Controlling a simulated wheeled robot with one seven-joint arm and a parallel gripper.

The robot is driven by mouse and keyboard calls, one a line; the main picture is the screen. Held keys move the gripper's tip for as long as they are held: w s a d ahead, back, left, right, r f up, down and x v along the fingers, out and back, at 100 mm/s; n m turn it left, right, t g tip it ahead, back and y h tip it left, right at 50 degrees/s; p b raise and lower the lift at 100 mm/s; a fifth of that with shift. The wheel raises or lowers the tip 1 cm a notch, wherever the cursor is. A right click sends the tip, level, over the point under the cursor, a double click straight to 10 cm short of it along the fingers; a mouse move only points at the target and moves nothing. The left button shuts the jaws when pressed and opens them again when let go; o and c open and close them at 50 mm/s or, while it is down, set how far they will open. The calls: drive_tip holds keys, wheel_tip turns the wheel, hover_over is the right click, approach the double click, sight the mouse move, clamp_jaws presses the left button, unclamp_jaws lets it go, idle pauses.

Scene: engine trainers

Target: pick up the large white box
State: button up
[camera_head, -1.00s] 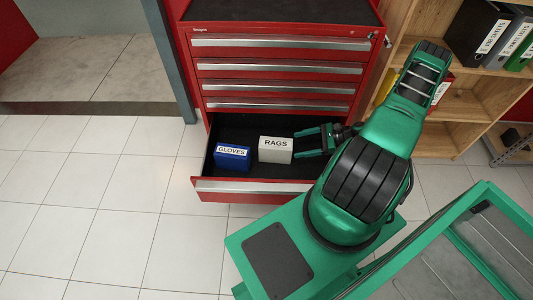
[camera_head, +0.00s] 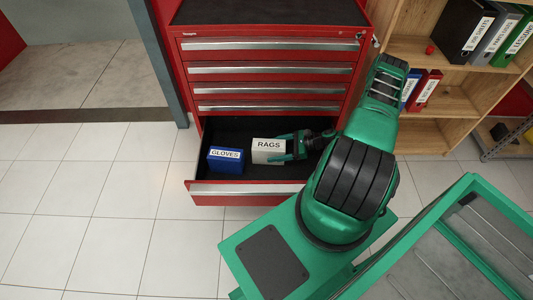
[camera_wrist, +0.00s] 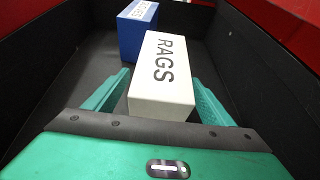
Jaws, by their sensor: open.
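The large white box (camera_head: 268,151), labelled RAGS, stands in the open bottom drawer of the red tool cabinet. In the wrist view the white box (camera_wrist: 162,88) lies between the two green fingers of my gripper (camera_wrist: 160,97). The fingers are spread, one on each side of the box's near end, and I cannot tell whether they touch it. In the head view my gripper (camera_head: 287,146) reaches into the drawer from the right and overlaps the box's right end. The box rests in the drawer.
A blue box (camera_head: 225,160) labelled GLOVES stands left of the white box; it also shows in the wrist view (camera_wrist: 137,30). The drawer (camera_head: 247,194) has dark walls around both boxes. A wooden shelf (camera_head: 440,90) with binders stands at the right.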

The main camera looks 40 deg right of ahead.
drive_tip(key=x, duration=0.3)
drive_tip(key=shift+w+f, duration=0.1)
drive_tip(key=shift+w, duration=0.1)
drive_tip(key=c, duration=1.4)
